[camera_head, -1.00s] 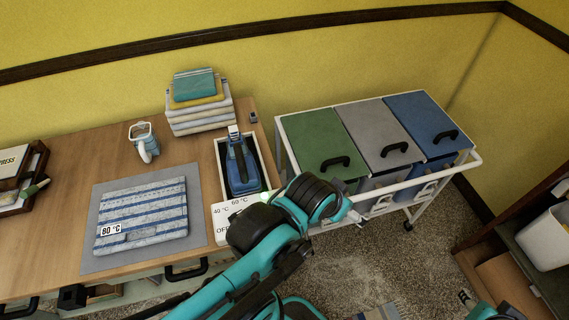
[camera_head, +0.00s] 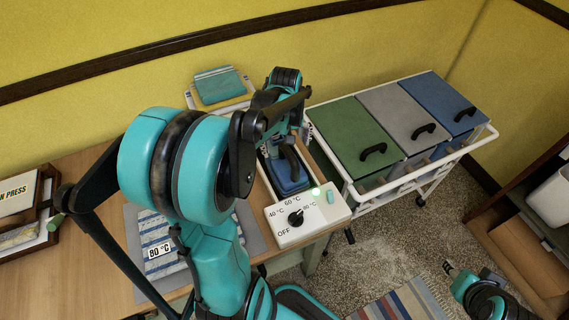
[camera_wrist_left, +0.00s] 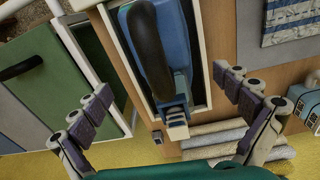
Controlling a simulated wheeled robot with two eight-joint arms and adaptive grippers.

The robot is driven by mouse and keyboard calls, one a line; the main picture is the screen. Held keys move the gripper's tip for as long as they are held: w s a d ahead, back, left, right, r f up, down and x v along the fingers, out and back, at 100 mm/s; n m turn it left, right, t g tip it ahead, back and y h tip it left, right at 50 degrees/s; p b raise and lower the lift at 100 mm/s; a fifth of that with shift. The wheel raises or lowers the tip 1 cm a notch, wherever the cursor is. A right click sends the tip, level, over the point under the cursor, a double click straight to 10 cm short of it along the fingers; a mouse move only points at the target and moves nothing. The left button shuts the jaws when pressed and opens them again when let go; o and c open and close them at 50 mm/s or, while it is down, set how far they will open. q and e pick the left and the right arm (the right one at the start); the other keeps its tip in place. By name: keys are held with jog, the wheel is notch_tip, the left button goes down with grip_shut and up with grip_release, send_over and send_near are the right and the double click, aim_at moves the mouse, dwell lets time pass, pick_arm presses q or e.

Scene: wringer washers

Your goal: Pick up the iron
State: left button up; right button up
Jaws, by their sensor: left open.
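The blue iron (camera_head: 291,183) with a black handle sits in a white-rimmed tray at the table's right edge, behind the dial box (camera_head: 308,214). In the left wrist view the iron (camera_wrist_left: 183,50) lies in the tray, with its handle toward the camera. My left gripper (camera_head: 287,137) is over the back end of the iron, partly hidden by its own arm. In the left wrist view its fingers are spread wide on either side of the iron, with nothing between them in grip. Part of my right arm (camera_head: 480,293) shows at the lower right; its jaw state is unclear.
A folded striped cloth (camera_head: 157,238) with an 80 °C tag lies on a grey mat, partly covered by my arm. Stacked towels (camera_head: 219,86) stand behind the tray. A cart with green (camera_head: 345,130), grey and blue lids stands close on the right.

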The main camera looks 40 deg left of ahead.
aim_at(284, 159)
pick_arm(q)
jog(key=shift+n+g, duration=0.3)
jog(key=shift+n, duration=0.2)
jog(key=f, duration=0.1)
jog(key=a+f, duration=0.1)
jog(key=f+b, duration=0.1)
jog(key=shift+a+f, duration=0.35)
jog(key=f+b, duration=0.1)
jog(key=f, duration=0.2)
jog(key=f+b, duration=0.1)
jog(key=f, duration=0.1)
jog(key=shift+w+d+f+b, duration=0.15)
jog(key=shift+w+f+b, duration=0.15)
jog(key=shift+w, duration=0.1)
jog(key=shift+r, duration=0.15)
jog(key=c, duration=2)
